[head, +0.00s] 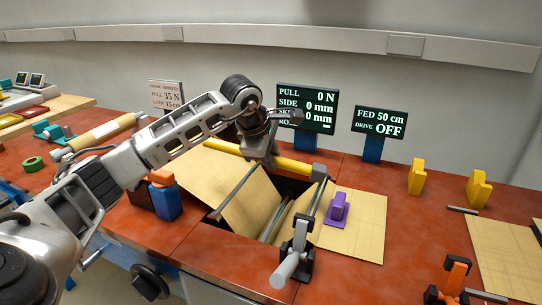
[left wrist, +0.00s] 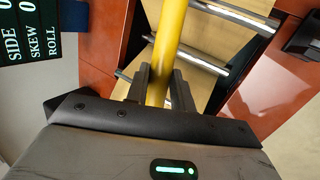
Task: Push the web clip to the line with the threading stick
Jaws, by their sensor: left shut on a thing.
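A yellow rod, which I take to be the threading stick (head: 295,166), lies level across the far end of the opening in the red table. My left gripper (head: 262,158) is shut around it near its middle. In the left wrist view the rod (left wrist: 170,40) passes between the fingers (left wrist: 160,85). A purple block with a raised grip, probably the web clip (head: 338,208), sits on the tan sheet (head: 365,215) right of the opening, apart from the stick and gripper. I cannot make out the line. My right gripper is not in view.
Metal rollers (head: 275,222) span the opening, and a clamp with a pale handle (head: 290,265) stands at its front. Two screens (head: 307,108) (head: 380,123) stand behind. Yellow blocks (head: 417,177) (head: 478,189) and another tan sheet (head: 505,255) are to the right.

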